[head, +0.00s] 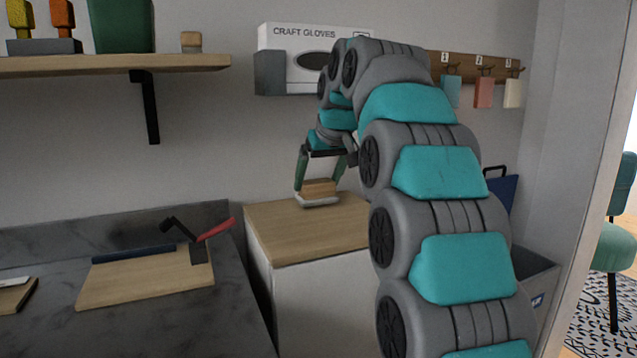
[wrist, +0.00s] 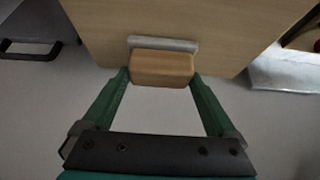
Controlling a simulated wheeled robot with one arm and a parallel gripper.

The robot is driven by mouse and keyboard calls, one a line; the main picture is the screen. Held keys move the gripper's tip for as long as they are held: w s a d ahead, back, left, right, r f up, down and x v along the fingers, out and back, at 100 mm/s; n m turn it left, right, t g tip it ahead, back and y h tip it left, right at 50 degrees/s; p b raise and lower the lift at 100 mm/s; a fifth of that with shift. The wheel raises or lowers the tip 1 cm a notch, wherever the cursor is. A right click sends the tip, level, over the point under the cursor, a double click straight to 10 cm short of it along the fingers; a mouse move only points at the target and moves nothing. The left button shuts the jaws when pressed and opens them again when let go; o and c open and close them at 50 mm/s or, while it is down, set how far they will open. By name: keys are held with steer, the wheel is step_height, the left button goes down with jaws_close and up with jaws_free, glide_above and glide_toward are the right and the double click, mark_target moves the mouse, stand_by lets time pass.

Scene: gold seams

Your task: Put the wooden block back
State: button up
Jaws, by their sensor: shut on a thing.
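The wooden block (head: 318,187) is light brown and box-shaped. It is at the far end of a wood-topped cabinet (head: 290,238), directly over a pale flat tray or pad (head: 318,201). My gripper (head: 320,184) points down with its green fingers on either side of the block. In the wrist view the block (wrist: 162,68) sits between the two fingertips (wrist: 160,76), and the pale pad (wrist: 163,43) shows just beyond it. I cannot tell whether the block rests on the pad or is slightly above it.
A dark counter (head: 120,330) at left holds a cutting board (head: 150,283) with black and red-handled tools. A shelf (head: 110,65) above carries a green pot and a small wooden piece. A craft gloves box (head: 290,40) and a hook rail (head: 450,65) are on the wall.

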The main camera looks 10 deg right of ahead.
steer(key=shift+f, duration=0.4)
steer(key=shift+f, duration=0.15)
steer(key=o, duration=0.9)
steer(key=shift+o, duration=0.2)
